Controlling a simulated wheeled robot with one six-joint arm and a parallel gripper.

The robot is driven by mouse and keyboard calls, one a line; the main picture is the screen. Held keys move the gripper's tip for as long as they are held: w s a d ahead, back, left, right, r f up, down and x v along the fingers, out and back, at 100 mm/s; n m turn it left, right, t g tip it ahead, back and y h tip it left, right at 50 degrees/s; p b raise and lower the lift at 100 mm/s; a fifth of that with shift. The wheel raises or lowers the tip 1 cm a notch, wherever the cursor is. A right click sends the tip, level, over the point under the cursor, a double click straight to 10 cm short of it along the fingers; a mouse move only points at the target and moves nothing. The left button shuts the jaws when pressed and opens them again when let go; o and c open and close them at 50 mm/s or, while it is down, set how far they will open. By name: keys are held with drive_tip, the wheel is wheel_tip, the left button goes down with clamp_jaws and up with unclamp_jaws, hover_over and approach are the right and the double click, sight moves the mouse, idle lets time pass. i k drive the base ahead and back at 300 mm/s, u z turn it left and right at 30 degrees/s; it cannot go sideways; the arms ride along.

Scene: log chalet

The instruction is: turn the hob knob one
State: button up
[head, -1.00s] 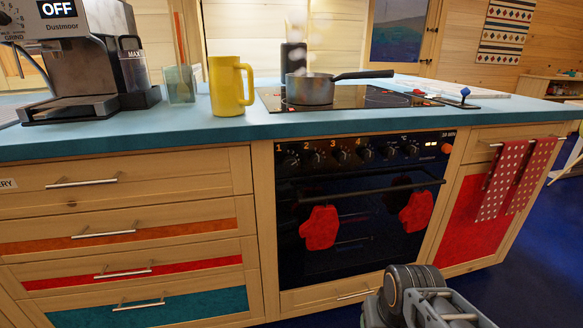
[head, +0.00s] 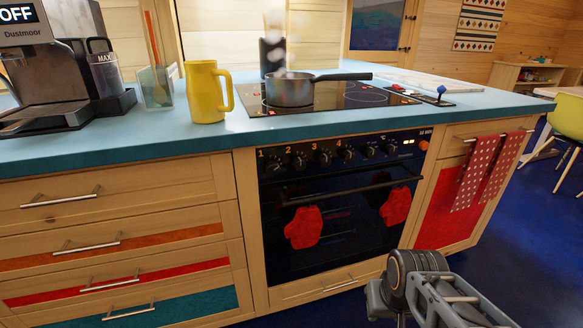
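The hob knob one (head: 272,165) is a dark round knob below the orange number 1, at the left end of the row on the oven's black front panel. More knobs run to its right, under the numbers 2, 3 and 4 and beyond. The black hob (head: 328,100) is set in the blue worktop above. A steaming saucepan (head: 289,91) stands on its left part, with its handle to the right. Part of my arm shows at the bottom right, low and apart from the knobs. My gripper's fingertips cannot be made out.
A yellow jug (head: 206,92) stands left of the hob, and a coffee machine (head: 30,75) stands farther left. The oven handle (head: 350,190) sticks out below the knobs, with red mitts (head: 305,228) hanging below it. Spotted towels (head: 487,172) hang at right. Blue floor is open at right.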

sight(272, 168)
drive_tip(key=z, duration=1.6)
drive_tip(key=k, duration=1)
drive_tip(key=u, duration=1.6)
drive_tip(key=i, duration=0.5)
drive_tip(key=u, duration=0.1)
